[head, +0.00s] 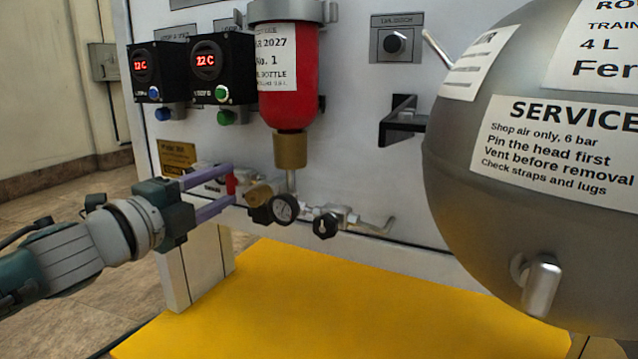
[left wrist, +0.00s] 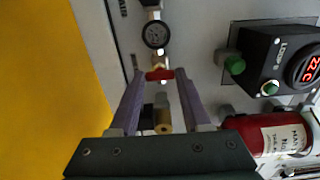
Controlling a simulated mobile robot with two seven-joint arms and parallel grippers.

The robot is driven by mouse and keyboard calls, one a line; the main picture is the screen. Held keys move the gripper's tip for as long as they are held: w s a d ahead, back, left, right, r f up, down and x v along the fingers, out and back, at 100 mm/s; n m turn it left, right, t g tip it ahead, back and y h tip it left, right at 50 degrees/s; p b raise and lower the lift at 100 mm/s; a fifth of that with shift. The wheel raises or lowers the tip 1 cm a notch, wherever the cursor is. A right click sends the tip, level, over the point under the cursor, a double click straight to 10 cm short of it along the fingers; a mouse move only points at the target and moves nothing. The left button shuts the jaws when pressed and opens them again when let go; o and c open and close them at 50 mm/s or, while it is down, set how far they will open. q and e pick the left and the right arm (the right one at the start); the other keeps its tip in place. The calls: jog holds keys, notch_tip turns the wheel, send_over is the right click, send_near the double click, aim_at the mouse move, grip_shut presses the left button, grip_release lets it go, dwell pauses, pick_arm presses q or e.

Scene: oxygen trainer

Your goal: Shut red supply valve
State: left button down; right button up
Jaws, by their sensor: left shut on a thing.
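The red supply valve handle (head: 231,184) is a small red lever on the pipework at the panel's lower left, below the red bottle. My left gripper (head: 233,182) comes in from the left with its purple fingers around it, one above and one below. In the left wrist view the red handle (left wrist: 160,75) lies crosswise between the fingertips (left wrist: 161,77), and the gripper is shut on it. The fingers hide part of the valve body. My right gripper is not in view.
The red bottle (head: 305,70) hangs above. A large grey tank (head: 465,190) fills the right side. The yellow surface (head: 330,310) below is clear.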

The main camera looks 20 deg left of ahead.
pick_arm(q)
jog(key=shift+c, duration=1.8)
grip_release()
jog(key=s+p, duration=0.4)
jog(key=s, duration=0.6)
jog(key=shift+a, duration=0.4)
